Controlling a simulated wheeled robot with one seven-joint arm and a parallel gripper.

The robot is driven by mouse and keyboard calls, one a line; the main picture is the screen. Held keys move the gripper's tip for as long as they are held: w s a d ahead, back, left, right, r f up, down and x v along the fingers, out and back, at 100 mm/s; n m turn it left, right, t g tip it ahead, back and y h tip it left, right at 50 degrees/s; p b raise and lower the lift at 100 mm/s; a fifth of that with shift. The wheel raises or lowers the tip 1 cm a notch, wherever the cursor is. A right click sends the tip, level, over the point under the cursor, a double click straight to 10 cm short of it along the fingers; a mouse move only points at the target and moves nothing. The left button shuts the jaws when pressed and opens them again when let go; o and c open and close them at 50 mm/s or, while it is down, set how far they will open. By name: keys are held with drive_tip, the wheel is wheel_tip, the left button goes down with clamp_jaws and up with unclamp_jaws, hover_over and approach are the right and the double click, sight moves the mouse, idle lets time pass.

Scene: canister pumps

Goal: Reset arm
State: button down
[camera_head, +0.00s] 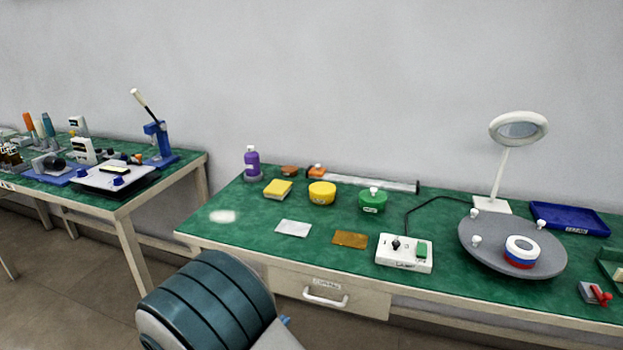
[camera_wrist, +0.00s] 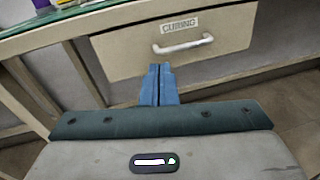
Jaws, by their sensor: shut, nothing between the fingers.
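My gripper shows in the wrist view (camera_wrist: 159,70) with its two blue fingers together and nothing between them. The fingertips are below and slightly left of the handle, and I cannot tell how far off. In the head view, my teal and grey arm covers the lower middle, and only a small blue bit of the gripper (camera_head: 286,321) shows beside it. The drawer (camera_head: 328,292) looks closed under the green-topped table.
The green table (camera_head: 260,225) carries a purple bottle (camera_head: 252,163), yellow and green canisters, a white switch box (camera_head: 404,253), a grey round plate (camera_head: 490,255) and a magnifier lamp (camera_head: 518,128). A second bench (camera_head: 185,170) stands left, with a floor gap between.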

drive_tip(key=s+d+r+m+g+h+p, duration=0.1)
drive_tip(key=s+d+r+m+g+p, duration=0.2)
drive_tip(key=d+r+m+g, duration=0.6)
drive_tip(key=s+d+r+m+g+h+p, duration=0.2)
drive_tip(key=s+d+r+m+g+p, duration=0.25)
drive_tip(key=d, duration=0.75)
drive_tip(key=s+d+r+m+y+p, duration=0.1)
drive_tip(key=s+r+m+y+p, duration=0.2)
drive_tip(key=r+m+y, duration=0.2)
drive_tip(key=s+d+r+m+y+p, duration=0.1)
drive_tip(key=s+r+m+y+p, duration=0.2)
drive_tip(key=r+m, duration=0.7)
drive_tip(key=m+y+p, duration=0.1)
drive_tip(key=y, duration=0.1)
drive_tip(key=shift+s+t+y, duration=0.35)
drive_tip(key=shift+s+y, duration=0.05)
